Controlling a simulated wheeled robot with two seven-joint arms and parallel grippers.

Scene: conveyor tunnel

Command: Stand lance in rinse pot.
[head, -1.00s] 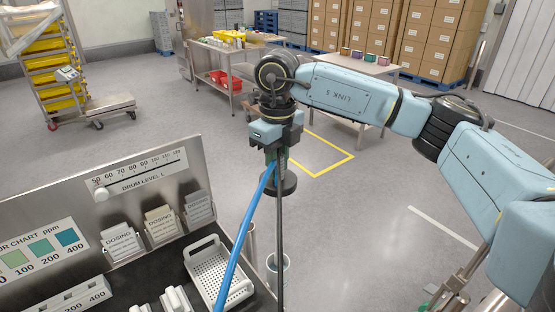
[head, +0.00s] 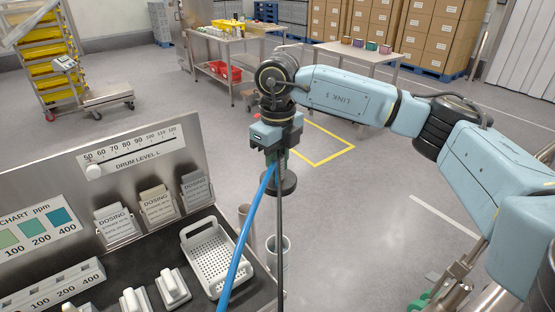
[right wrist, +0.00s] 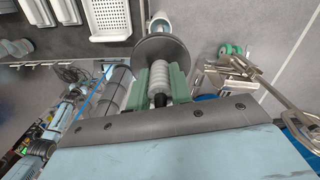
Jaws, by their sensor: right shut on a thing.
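The lance (head: 281,235) is a thin dark upright rod with a round dark disc near its top and a blue hose beside it. My right gripper (head: 275,152) is shut on its upper part above the disc; the green fingers (right wrist: 160,85) close around a pale ribbed grip in the right wrist view. The lance's lower end runs out of the head view. A grey open pot (head: 286,248), likely the rinse pot, stands behind the rod in the head view. I cannot tell whether the tip is inside or beside it. My left gripper is not in view.
A white perforated basket (head: 207,236) sits on the dark bench left of the lance. A steel panel (head: 145,150) with a drum-level scale and dosing cards rises behind it.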

